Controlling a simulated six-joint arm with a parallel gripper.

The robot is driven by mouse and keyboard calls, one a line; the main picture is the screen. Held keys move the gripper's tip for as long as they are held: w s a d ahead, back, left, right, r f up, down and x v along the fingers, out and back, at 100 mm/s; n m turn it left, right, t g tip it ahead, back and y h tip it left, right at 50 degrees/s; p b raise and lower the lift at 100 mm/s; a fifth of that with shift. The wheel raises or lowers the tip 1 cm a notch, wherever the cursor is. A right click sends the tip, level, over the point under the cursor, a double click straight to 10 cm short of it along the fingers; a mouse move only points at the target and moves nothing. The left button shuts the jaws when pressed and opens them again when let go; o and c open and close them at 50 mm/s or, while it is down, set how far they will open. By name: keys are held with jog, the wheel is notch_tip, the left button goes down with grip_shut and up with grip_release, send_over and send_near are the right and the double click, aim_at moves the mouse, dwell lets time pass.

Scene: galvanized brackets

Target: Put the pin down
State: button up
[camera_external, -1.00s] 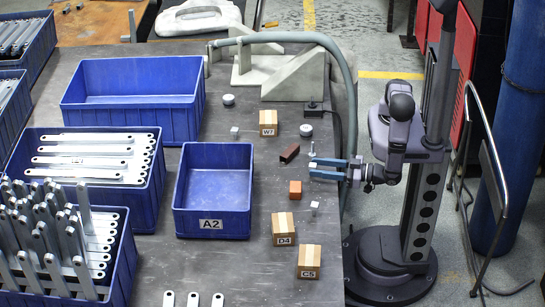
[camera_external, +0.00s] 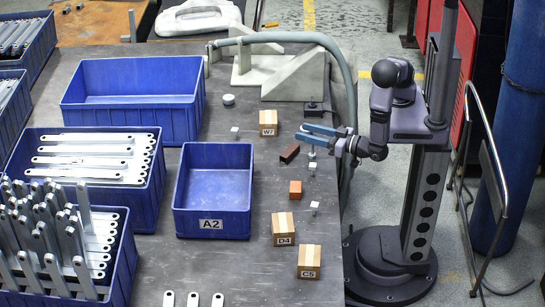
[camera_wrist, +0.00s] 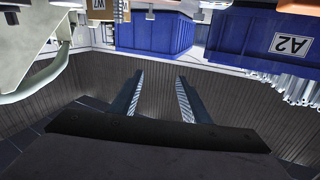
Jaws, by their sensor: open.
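My gripper (camera_external: 303,132) is open, held above the right part of the table, and it also shows in the wrist view (camera_wrist: 160,76) with nothing between its fingers. A small silver piece with a light top (camera_external: 312,168), which looks like the pin, stands on the table just below and in front of the gripper, apart from it. Similar small pieces stand farther left (camera_external: 235,131) and nearer the front (camera_external: 315,206); they are too small to tell apart for certain.
A dark brown block (camera_external: 289,153), an orange cube (camera_external: 295,189) and wooden blocks W7 (camera_external: 268,123), D4 (camera_external: 283,229) and C5 (camera_external: 309,262) are near. Blue bin A2 (camera_external: 212,225) is left. A grey hose (camera_external: 340,75) and fixture (camera_external: 290,78) stand at the back.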

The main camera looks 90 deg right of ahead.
jog(key=w+d+r+m+g+h+p, duration=0.1)
jog(key=w+d+r+m+p, duration=0.1)
jog(key=d+r+p, duration=0.3)
jog(key=w+r+m+g+h+p, duration=0.1)
jog(key=w+r+p, duration=0.1)
jog(key=r, duration=0.5)
jog(key=n+g+y+p, duration=0.4)
jog(key=n+g+y, duration=0.35)
jog(key=g, duration=0.25)
send_over(313, 164)
jog(key=s, duration=0.2)
notch_tip(313, 164, down, 15)
jog(key=shift+w+f+m+y, duration=0.2)
jog(key=shift+f+m+y, duration=0.05)
jog(key=shift+f, duration=0.35)
jog(key=shift+w+f+m+y, duration=0.2)
jog(key=shift+f, duration=0.4)
jog(key=shift+s+b+x, duration=0.2)
jog(key=shift+b+x, duration=0.25)
jog(key=shift+x, duration=2.1)
jog(key=shift+a+f, duration=0.1)
jog(key=shift+a, duration=0.05)
